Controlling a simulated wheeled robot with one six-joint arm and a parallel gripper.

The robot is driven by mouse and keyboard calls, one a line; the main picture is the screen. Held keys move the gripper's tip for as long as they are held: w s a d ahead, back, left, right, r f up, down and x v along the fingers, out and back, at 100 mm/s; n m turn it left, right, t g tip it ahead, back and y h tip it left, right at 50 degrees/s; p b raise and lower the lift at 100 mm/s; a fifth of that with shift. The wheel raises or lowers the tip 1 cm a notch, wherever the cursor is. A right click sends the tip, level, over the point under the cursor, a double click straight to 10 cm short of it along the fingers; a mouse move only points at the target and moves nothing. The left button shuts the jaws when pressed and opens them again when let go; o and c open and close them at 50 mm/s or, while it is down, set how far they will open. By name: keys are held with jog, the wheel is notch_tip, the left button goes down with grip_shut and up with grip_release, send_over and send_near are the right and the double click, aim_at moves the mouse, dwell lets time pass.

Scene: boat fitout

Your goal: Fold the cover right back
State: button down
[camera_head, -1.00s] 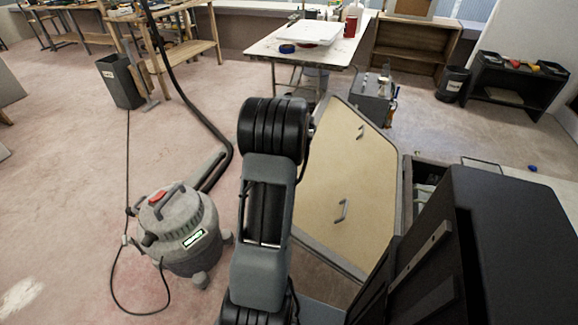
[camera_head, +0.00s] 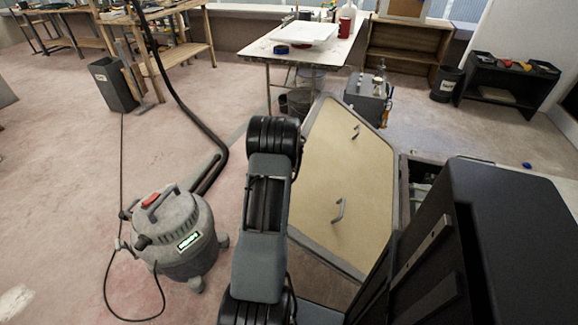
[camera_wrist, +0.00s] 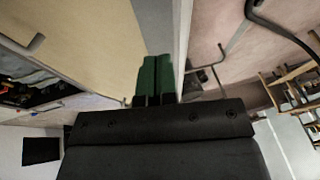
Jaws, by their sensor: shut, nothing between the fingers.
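The cover (camera_head: 340,185) is a tan panel with a grey rim and two metal handles. In the head view it stands raised and tilted to the left of the dark opening (camera_head: 404,195) in the boat structure. In the wrist view the cover (camera_wrist: 85,40) fills the upper left, with a handle near its left side. My gripper (camera_wrist: 155,65) has green fingertips that are together and empty. They lie at or close to the cover's grey rim; contact cannot be told. In the head view my arm hides the fingertips and part of the cover's left edge.
A grey shop vacuum (camera_head: 178,235) with a black hose stands on the floor at left. The floor between the vacuum and the bin (camera_head: 112,85) is mostly clear.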

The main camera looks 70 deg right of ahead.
jog(key=shift+w+f, duration=0.25)
jog(key=shift+f, duration=0.05)
jog(key=shift+f, duration=0.1)
